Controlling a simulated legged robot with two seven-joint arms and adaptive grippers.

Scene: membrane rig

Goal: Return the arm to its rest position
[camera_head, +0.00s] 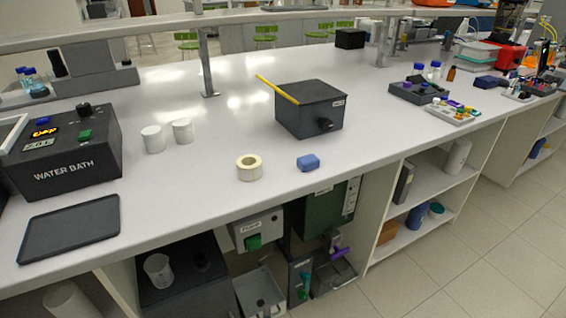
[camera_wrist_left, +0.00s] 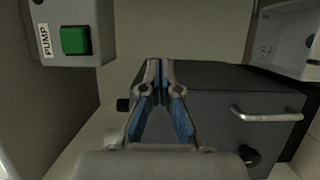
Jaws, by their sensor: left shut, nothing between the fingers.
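My left gripper (camera_wrist_left: 160,68) shows in the left wrist view, with grey fingers and blue inner pads. Its fingertips meet and nothing is held between them. It points toward a dark grey box (camera_wrist_left: 215,95) with a silver handle (camera_wrist_left: 267,115) and a black knob; I cannot tell whether it touches the box. I cannot make out either arm in the head view. My right gripper is in neither view.
The pump unit (camera_head: 258,230), with its green switch (camera_wrist_left: 76,40), is left of the gripper in the wrist view.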

